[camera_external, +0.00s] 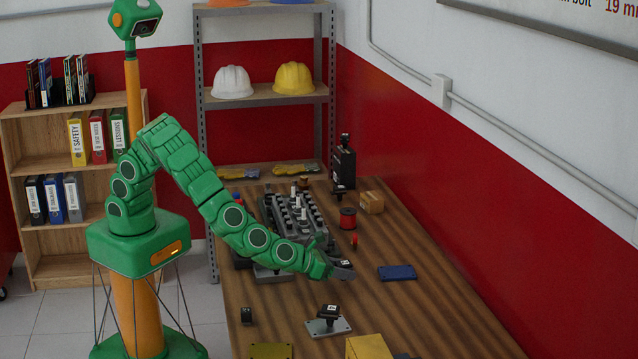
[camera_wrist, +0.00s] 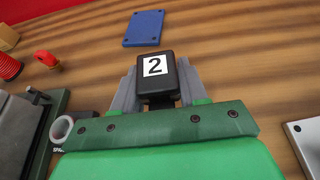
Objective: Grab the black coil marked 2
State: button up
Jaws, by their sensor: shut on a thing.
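The black coil marked 2 (camera_wrist: 157,80) is between the two grey fingers of my gripper (camera_wrist: 158,92) in the wrist view, its white label with a black 2 facing the camera. My gripper is shut on it. In the external view my gripper (camera_external: 340,268) is over the wooden table, right of the engine block, with the dark coil (camera_external: 343,264) at its tip. The coil's lower part is hidden by my gripper, and I cannot tell whether it touches the table.
The grey engine trainer (camera_external: 296,215) stands left of my gripper. A blue plate (camera_external: 397,272) and a red spool (camera_external: 348,218) lie nearby. Another black coil stands on a metal plate (camera_external: 318,329) at the front. A yellow box (camera_external: 368,347) is at the front edge.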

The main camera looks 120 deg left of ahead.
jog(key=s+d+r, duration=0.1)
jog(key=s+r, duration=0.9)
jog(key=s, duration=0.4)
jog(key=shift+d, duration=0.35)
